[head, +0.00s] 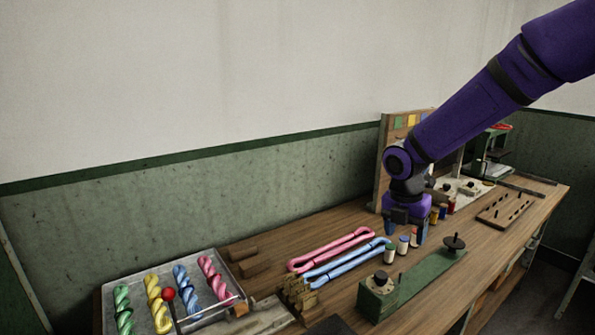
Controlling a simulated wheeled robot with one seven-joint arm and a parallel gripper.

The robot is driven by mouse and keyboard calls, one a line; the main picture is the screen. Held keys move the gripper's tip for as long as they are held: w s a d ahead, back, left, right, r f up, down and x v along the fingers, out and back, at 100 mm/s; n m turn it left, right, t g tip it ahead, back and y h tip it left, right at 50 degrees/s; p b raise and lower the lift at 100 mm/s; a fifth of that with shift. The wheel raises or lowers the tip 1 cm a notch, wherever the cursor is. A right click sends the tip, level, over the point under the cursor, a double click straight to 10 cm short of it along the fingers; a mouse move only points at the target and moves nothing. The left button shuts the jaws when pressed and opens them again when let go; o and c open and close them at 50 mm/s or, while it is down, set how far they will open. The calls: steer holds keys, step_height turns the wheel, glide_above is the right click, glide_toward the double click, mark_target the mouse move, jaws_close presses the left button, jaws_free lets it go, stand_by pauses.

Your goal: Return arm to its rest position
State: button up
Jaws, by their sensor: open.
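My arm reaches in from the upper right in the head view, bent down over the wooden bench (455,262). My gripper (404,232) points down and is open, low above the bench. It is close to several small thread spools (403,244) and to the right end of a blue skein (345,264). I cannot tell whether the fingers touch any of them. The fingers partly hide what lies behind them.
A pink skein (330,249) lies beside the blue one. A tray (236,283) with coloured twisted hanks stands at left. A green winder (425,283) with a dark spindle is in front of my gripper. A pegged wooden block (505,210) and upright board (384,165) stand farther back.

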steer(key=s+d+r+m+t, duration=0.1)
steer(key=s+r+m, duration=0.4)
steer(key=s+m, duration=0.4)
steer(key=s+d+r+m+t+y, duration=0.1)
steer(key=s+d+r+m+t, duration=0.1)
steer(key=s+r+m, duration=0.4)
steer(key=s+d+r+m+t, duration=0.1)
steer(key=s+r+m, duration=0.5)
steer(key=s+m, duration=0.6)
steer(key=shift+s+d+m+t+y, duration=0.3)
steer(key=shift+s+d+t+y, duration=0.1)
steer(key=shift+s+d, duration=0.1)
steer(key=shift+r, duration=0.1)
